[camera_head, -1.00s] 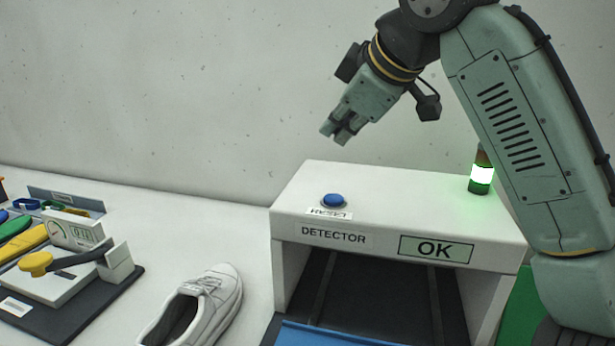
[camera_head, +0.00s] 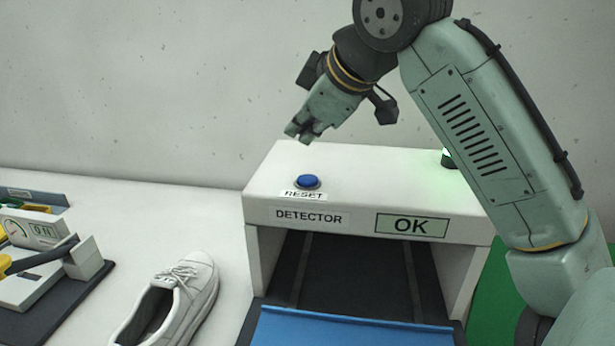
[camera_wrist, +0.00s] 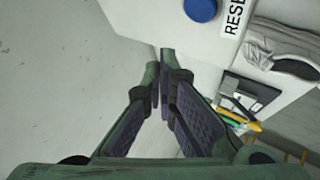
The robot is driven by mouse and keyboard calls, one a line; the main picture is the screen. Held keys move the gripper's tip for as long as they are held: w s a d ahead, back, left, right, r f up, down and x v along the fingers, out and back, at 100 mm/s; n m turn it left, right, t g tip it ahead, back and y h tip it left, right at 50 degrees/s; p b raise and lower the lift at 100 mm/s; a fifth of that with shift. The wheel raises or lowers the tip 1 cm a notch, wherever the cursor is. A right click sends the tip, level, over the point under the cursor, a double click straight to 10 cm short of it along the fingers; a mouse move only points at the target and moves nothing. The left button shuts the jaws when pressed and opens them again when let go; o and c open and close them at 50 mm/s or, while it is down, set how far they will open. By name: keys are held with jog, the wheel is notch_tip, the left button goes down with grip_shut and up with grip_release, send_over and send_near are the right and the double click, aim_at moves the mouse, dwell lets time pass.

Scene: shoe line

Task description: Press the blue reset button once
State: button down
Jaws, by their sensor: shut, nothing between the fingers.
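The blue reset button (camera_head: 307,181) sits on top of the white detector housing (camera_head: 262,216), near its left front edge, behind a label reading RESET. My gripper (camera_head: 298,134) is shut and empty, pointing down and to the left. In the head view it shows above and behind the button, apart from it. In the wrist view the closed fingertips (camera_wrist: 160,58) are near the middle, and the blue button (camera_wrist: 201,9) is at the top edge, beside the RESET label (camera_wrist: 234,17). Nothing hides the button in the head view.
The detector's display (camera_head: 411,226) reads OK. A blue tray or mat (camera_head: 350,328) lies at the tunnel mouth. A white shoe (camera_head: 178,300) stands left of the detector, and a gauge device (camera_head: 38,262) is at far left. A green signal lamp (camera_head: 448,158) is partly behind my arm.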

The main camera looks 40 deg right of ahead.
aim_at(304, 179)
jog(key=shift+f+b, duration=1)
jog(key=shift+f, duration=1.2)
jog(key=shift+f, duration=0.1)
jog(key=shift+f, duration=0.35)
jog(key=shift+f+b, duration=0.55)
jog(key=shift+r, duration=0.15)
dwell(0.4)
jog(key=shift+r+p, duration=0.8)
jog(key=shift+p, duration=0.05)
